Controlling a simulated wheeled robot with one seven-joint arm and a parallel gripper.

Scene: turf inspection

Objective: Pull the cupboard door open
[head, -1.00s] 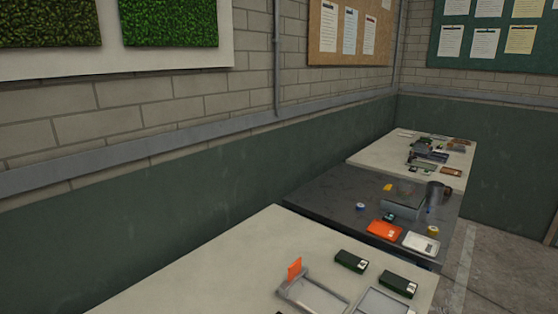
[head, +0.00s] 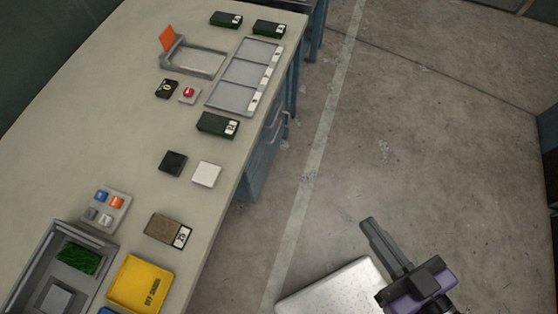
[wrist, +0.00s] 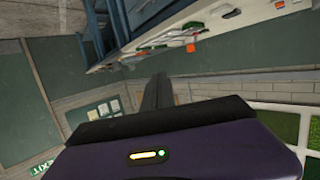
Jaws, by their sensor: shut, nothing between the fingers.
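A blue cupboard (head: 256,165) stands under the right edge of the long pale bench in the head view, seen steeply from above. Pale bar handles (head: 284,126) stick out from its front. The front faces the open floor and is strongly foreshortened, so I cannot tell whether a door is ajar. My gripper (head: 368,223) is at lower right in the head view, over the floor, apart from the cupboard. Its fingers are together and empty. They also show in the wrist view (wrist: 158,82), where blue bench framing (wrist: 135,18) appears tilted at the top.
The pale bench top (head: 130,130) carries a grey three-part tray (head: 243,77), several dark green boxes, a red button (head: 189,94) and a yellow tray (head: 140,284). The concrete floor (head: 400,120) right of the bench is clear.

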